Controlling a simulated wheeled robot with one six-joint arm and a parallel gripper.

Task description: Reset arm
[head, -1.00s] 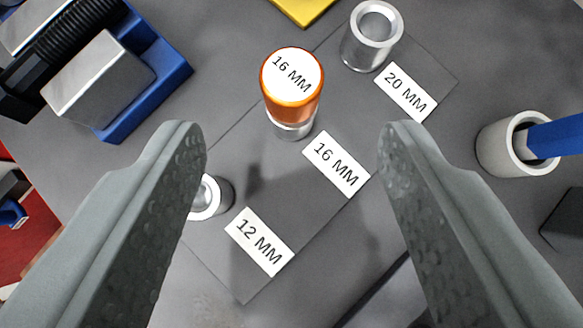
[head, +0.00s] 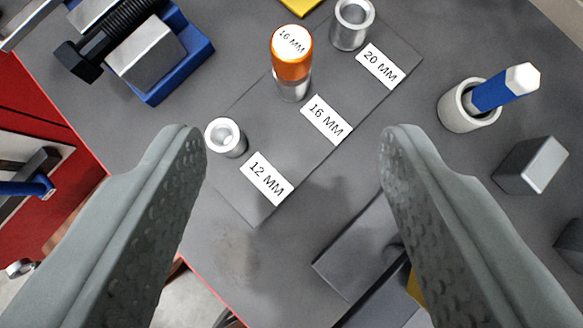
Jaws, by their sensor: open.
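My gripper (head: 293,138) is open and empty, its two grey fingers reaching in from the lower left and lower right, above the table and apart from everything. Beyond the fingertips is a dark plate (head: 262,205) with metal sockets and labels. The orange-topped 16 MM piece (head: 292,62) stands upright in the middle socket, beside the 16 MM label (head: 327,119). The 12 MM socket (head: 225,137) and the 20 MM socket (head: 352,24) are empty.
A pale cup (head: 462,112) holding a blue tool (head: 500,88) stands at right, with a grey block (head: 530,165) nearby. A blue vise (head: 178,70) is at upper left. Red-edged table border runs along the left. Another dark block (head: 360,250) lies below.

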